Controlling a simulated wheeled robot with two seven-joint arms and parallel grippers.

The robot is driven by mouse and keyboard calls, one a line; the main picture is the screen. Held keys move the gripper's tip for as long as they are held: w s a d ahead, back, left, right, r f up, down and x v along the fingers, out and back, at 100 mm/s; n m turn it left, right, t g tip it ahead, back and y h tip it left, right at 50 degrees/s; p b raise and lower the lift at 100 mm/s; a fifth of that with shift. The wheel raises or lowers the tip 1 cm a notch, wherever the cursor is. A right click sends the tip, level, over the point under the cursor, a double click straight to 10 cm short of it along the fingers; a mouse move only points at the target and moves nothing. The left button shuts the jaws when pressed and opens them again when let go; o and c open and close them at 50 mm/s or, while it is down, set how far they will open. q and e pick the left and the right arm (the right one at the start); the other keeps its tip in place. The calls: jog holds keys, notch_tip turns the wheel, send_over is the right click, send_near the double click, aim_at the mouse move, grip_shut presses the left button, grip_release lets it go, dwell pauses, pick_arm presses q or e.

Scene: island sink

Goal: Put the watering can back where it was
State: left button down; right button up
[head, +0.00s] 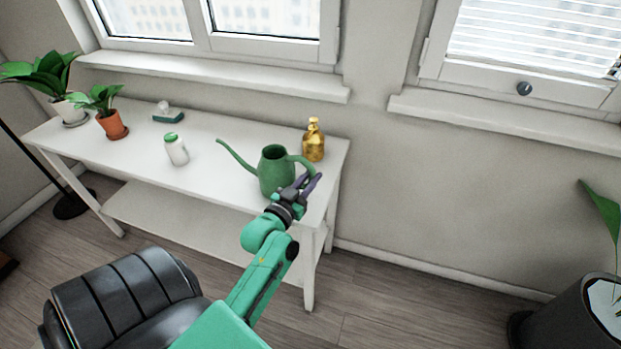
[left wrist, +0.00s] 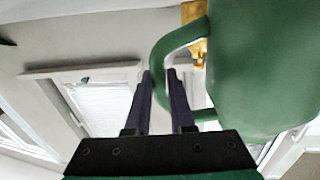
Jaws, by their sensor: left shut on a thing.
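The green watering can (head: 275,172) is upright at the right end of the white table (head: 215,146). Its long spout points left and its handle is on the right. I cannot tell whether its base touches the tabletop. My left gripper (head: 308,183) is at the handle, shut on it. In the left wrist view the can's body (left wrist: 262,65) fills the right side, and the handle passes between the two dark fingers (left wrist: 160,80). My right gripper is not in view.
A gold bottle (head: 314,140) stands close behind the can's handle. A white bottle with green cap (head: 176,150), a small teal box (head: 168,115) and two potted plants (head: 112,124) stand further left. A large planter (head: 575,318) is at the lower right.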

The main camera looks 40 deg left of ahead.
pick_arm(q)
jog(key=shift+f, duration=0.1)
jog(key=c, duration=0.8)
grip_release()
jog(key=shift+o, duration=0.2)
jog(key=s+d+b, duration=0.1)
jog(key=s, duration=1.1)
jog(key=shift+d, duration=0.3)
